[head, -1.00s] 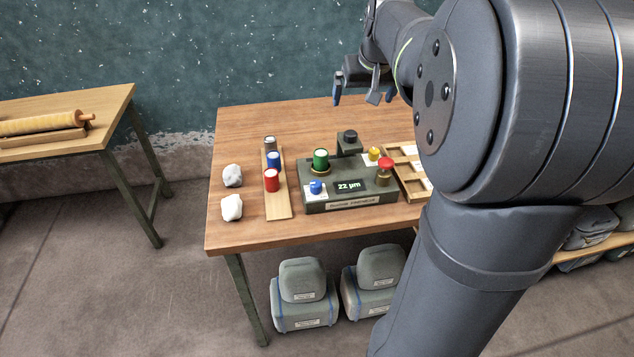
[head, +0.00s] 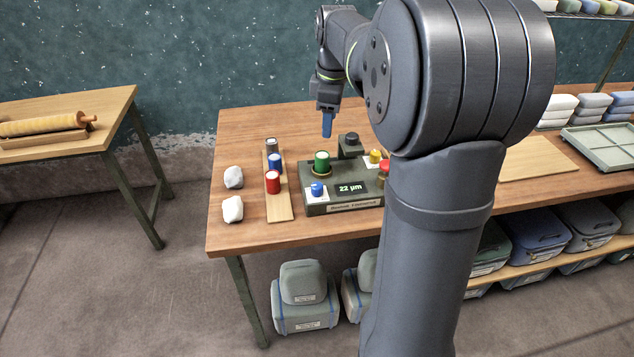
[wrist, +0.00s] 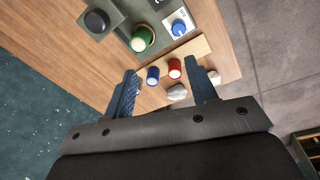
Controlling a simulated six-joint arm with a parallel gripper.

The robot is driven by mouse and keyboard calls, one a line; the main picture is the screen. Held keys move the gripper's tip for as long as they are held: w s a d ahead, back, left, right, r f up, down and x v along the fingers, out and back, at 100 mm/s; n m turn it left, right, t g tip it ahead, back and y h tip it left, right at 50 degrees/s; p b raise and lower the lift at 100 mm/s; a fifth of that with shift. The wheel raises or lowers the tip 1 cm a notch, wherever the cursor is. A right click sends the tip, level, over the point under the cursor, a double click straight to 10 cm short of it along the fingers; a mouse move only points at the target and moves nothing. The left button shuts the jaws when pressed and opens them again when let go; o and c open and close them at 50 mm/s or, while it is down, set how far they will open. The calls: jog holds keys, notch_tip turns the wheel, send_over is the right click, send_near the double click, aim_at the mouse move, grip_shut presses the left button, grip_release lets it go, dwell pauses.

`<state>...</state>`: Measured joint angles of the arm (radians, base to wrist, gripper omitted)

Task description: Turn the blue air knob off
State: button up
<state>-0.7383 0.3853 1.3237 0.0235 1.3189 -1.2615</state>
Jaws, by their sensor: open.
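The blue air knob (head: 317,190) sits on a white plate at the front left corner of the grey-green device (head: 341,209), whose display reads 22 µm. In the wrist view the blue knob (wrist: 179,28) is near the top, with a white pointer mark on it. My gripper (head: 327,122) hangs above the back of the table, behind and above the device, apart from the knob. In the wrist view my gripper (wrist: 168,82) is open, its two blue fingers spread with nothing held between them.
A green cylinder (head: 322,162), a black knob (head: 351,138), a yellow knob (head: 375,156) and a partly hidden red button (head: 384,168) are on the device. Left of it, a wooden strip (head: 283,208) holds red, blue and grey cylinders.

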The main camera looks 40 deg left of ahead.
jog(key=s+a+f+n+g+h, duration=0.1)
jog(key=s+a+f+n, duration=0.1)
jog(key=n, duration=0.4)
send_near(317, 185)
notch_tip(317, 185, down, 9)
jog(key=shift+a+f, duration=0.1)
jog(key=shift+a, duration=0.05)
jog(key=c, duration=1)
